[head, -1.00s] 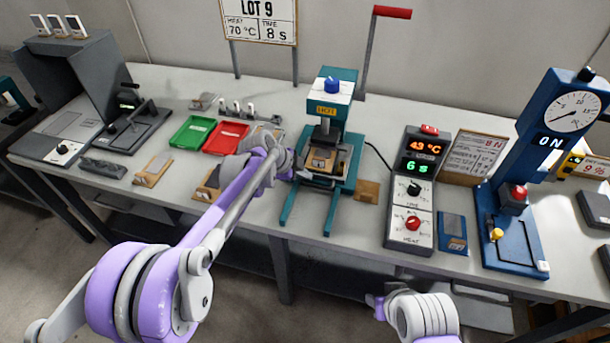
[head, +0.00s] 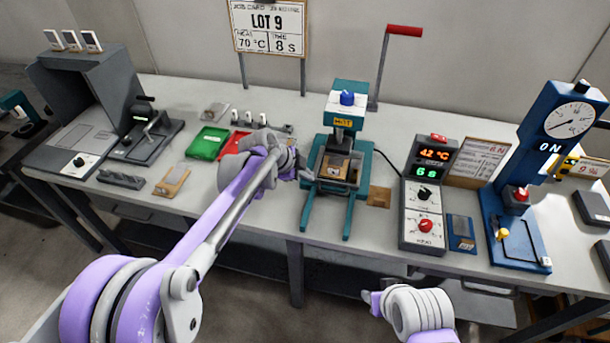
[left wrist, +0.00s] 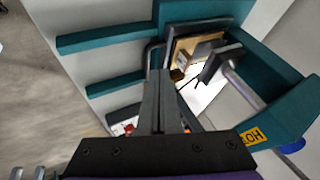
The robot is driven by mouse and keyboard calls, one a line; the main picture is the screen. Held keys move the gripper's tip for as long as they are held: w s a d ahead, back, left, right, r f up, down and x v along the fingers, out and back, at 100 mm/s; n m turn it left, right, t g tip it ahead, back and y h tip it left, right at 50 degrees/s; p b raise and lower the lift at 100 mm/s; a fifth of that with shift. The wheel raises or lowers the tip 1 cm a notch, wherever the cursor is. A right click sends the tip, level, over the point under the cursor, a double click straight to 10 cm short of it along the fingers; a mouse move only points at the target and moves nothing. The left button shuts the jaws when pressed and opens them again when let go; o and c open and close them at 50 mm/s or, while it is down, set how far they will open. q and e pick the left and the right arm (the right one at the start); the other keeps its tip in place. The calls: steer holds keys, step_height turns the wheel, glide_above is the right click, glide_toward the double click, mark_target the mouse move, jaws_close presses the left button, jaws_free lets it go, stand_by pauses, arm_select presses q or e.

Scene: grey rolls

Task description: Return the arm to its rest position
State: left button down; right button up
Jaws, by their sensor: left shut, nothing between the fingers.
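My left arm reaches over the bench from the lower left. Its gripper (head: 304,176) is shut and empty, just left of the teal heated press (head: 347,115) and close to its front legs. In the left wrist view the shut dark fingers (left wrist: 162,105) point at the press (left wrist: 210,12), and nothing is between them. A brown block (head: 336,166) sits in the press; it also shows in the left wrist view, past the fingertips. Part of my right arm (head: 415,310) shows at the bottom, but its fingers do not show.
The control box (head: 427,195) and a blue gauge machine (head: 522,205) stand to the right of the press. A green tray (head: 208,143) and a red tray (head: 236,143) lie left; my arm partly covers the red one. Open floor lies before the bench.

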arm_select(q)
steer(key=s+a+r+n+y, duration=0.1)
steer(key=s+a+r+n, duration=0.1)
steer(key=s+a+n, duration=0.35)
steer(key=s+a+r+n+y, duration=0.2)
steer(key=s+a+r+n, duration=0.1)
steer(key=s+a, duration=0.45)
steer(key=s+a+f+n+y, duration=0.1)
steer(key=s+a+f+n, duration=0.1)
steer(key=s, duration=0.4)
steer(key=s+a+f+n+t+y, duration=0.1)
steer(key=s+a+f+n, duration=0.1)
steer(key=s+a+n, duration=0.2)
steer(key=s+a+f+n+y, duration=0.1)
steer(key=s+a+n, duration=0.3)
steer(key=s, duration=0.6)
steer(key=shift+f+n+p, duration=0.3)
steer(key=shift+f+n, duration=0.3)
steer(key=shift+n, duration=0.25)
steer(key=shift+s+a, duration=0.1)
